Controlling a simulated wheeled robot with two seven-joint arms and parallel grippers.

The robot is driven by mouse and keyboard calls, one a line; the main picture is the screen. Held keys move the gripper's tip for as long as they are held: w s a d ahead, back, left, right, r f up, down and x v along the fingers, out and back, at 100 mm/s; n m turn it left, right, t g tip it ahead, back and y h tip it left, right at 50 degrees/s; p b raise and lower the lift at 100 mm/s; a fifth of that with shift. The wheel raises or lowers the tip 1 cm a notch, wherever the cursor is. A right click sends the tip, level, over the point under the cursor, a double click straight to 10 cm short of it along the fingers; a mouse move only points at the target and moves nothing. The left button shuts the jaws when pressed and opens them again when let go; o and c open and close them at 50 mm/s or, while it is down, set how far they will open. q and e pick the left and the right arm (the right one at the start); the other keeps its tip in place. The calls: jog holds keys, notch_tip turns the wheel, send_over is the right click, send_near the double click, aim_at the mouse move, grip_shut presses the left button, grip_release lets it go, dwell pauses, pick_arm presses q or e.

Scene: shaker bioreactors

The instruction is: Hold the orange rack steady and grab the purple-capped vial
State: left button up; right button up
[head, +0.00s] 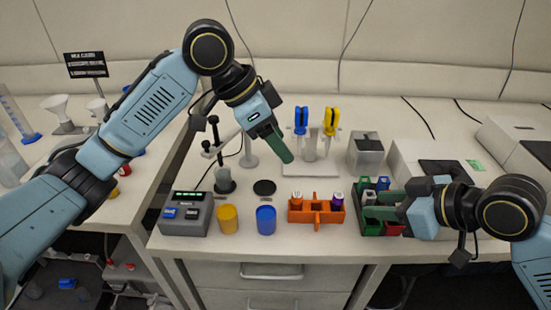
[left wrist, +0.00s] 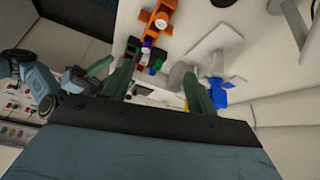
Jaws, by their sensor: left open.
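The orange rack (head: 316,217) stands near the front edge of the bench. The purple-capped vial (head: 337,199) is upright in its right end, and a vial with a white and orange top (head: 297,198) is in its left end. The rack also shows at the top of the left wrist view (left wrist: 155,20), with the purple cap (left wrist: 147,44) at its near end. My left gripper (head: 285,155) is open and empty, above and behind the rack. My right gripper (head: 372,208) is low at the right, by the green rack; its fingers blend with that rack, so their opening is unclear.
A green rack (head: 368,221) with several coloured vials stands right of the orange one. A blue cup (head: 266,220), a yellow cup (head: 228,218) and a grey device (head: 186,214) stand to the left. A white stand with yellow and blue pipettes (head: 331,122) is behind.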

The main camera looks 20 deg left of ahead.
aim_at(299, 204)
pick_arm(q)
jog(key=d+f+m, duration=0.1)
jog(key=f, duration=0.4)
jog(key=d+f+m, duration=0.1)
jog(key=d+f, duration=0.1)
jog(key=f, duration=0.4)
jog(key=w+d+f+g+y, duration=0.1)
jog(key=f, duration=0.5)
jog(key=shift+d+m, duration=0.4)
jog(key=shift+s, duration=0.1)
jog(key=shift+c, duration=0.5)
